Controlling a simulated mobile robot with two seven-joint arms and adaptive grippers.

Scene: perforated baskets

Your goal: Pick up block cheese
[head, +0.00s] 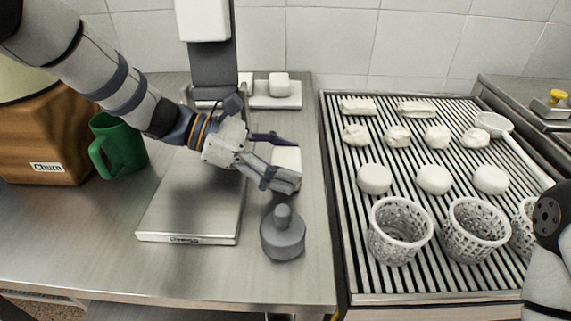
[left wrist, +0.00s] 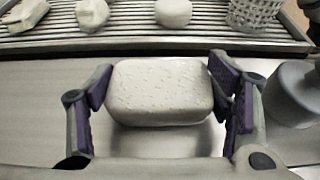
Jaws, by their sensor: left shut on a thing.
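The block cheese (left wrist: 160,90) is a white rounded block with small pits on its surface. It sits between the purple-padded fingers of my left gripper (left wrist: 167,100) in the left wrist view, and the fingers are shut on it. In the head view the cheese (head: 286,158) shows at the tips of my left gripper (head: 276,166), to the right of the steel scale, over the counter. Part of it is hidden behind the fingers. Only a part of my right arm shows at the right edge of the head view; its gripper is out of sight.
A grey knobbed weight (head: 283,240) stands just in front of the left gripper. The steel scale (head: 190,215) is to its left, with a green mug (head: 122,145) and a wooden churn (head: 40,135) beyond. The slatted rack (head: 345,235) at right holds white cheeses and perforated baskets (head: 398,231).

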